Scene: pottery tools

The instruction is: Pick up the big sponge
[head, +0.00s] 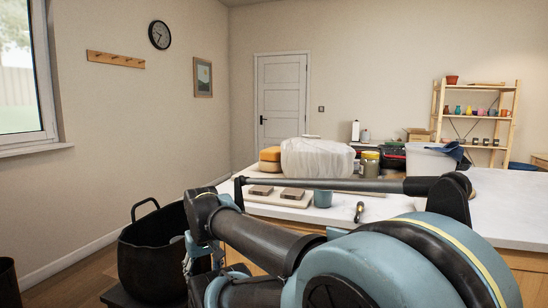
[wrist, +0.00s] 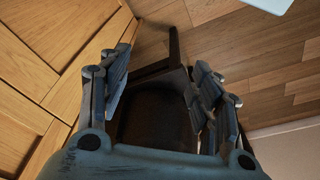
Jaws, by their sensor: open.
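The big sponge (head: 269,154) looks like an orange-tan block on the far left part of the white tabletop, in the head view. Its right side meets or is partly hidden by a large white wrapped bundle (head: 316,157). The sponge is not in the wrist view. My gripper (wrist: 160,85) is open and empty in the wrist view, its two fingers well apart. It points down beside the table's wooden side, over a dark seat or container, away from the sponge. In the head view my arm hides part of the table and most of the gripper.
A board with two brown blocks (head: 292,193) and a blue-grey cup (head: 323,197) stand nearer than the sponge. A white bin (head: 428,160) and jars crowd the right. A dark handled pot (head: 152,258) stands left of the table. Wooden cabinet panels (wrist: 45,45) are close on the left.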

